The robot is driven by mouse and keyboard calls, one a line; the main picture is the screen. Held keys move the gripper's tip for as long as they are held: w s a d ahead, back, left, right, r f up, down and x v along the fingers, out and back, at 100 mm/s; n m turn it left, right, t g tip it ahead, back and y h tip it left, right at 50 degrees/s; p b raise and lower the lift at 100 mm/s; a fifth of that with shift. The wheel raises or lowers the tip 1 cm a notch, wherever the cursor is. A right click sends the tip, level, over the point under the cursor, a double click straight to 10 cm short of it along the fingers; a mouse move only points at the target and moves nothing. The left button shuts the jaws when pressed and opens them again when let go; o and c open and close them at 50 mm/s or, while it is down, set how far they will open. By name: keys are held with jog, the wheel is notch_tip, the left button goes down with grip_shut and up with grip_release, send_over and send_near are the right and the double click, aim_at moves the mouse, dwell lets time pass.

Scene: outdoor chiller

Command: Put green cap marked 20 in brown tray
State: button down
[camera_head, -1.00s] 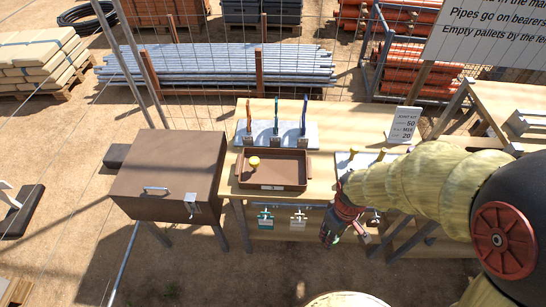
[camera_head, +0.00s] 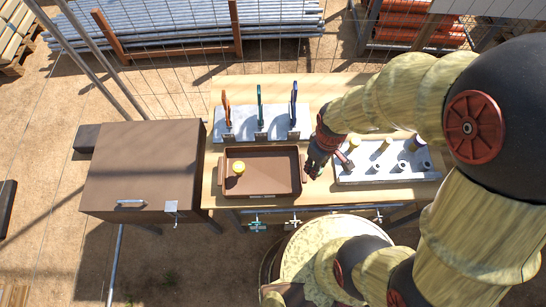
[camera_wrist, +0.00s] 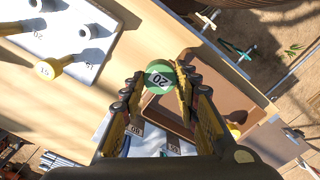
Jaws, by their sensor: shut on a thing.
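My gripper (camera_head: 314,168) is just right of the brown tray, near its right handle, above the wooden bench. In the wrist view, my gripper (camera_wrist: 158,88) is shut on the green cap (camera_wrist: 159,76), whose white label reads 20. The cap is not distinguishable in the head view, where the gripper hides it. The brown tray (camera_head: 262,194) lies on the bench with a yellow cap (camera_head: 238,168) in its left part. The tray (camera_wrist: 226,92) also shows behind and right of the held cap in the wrist view.
A pale board (camera_head: 385,178) with pegs and yellow-topped pieces lies right of the tray. Another board (camera_head: 243,131) with orange, green and blue upright tools stands behind the tray. A brown box (camera_head: 150,165) stands left of the bench. Clamps hang along the bench's front edge.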

jog(key=w+a+f, duration=0.8)
jog(key=shift+w+a+f+b, duration=0.1)
jog(key=shift+w+f+b, duration=0.2)
jog(key=shift+w+f, duration=0.1)
jog(key=shift+w+a+f, duration=0.1)
jog(key=shift+w+f, duration=0.05)
jog(key=shift+f, duration=1.65)
jog(key=shift+f, duration=0.15)
jog(key=c, duration=1.3)
grip_release()
jog(key=shift+c, duration=0.2)
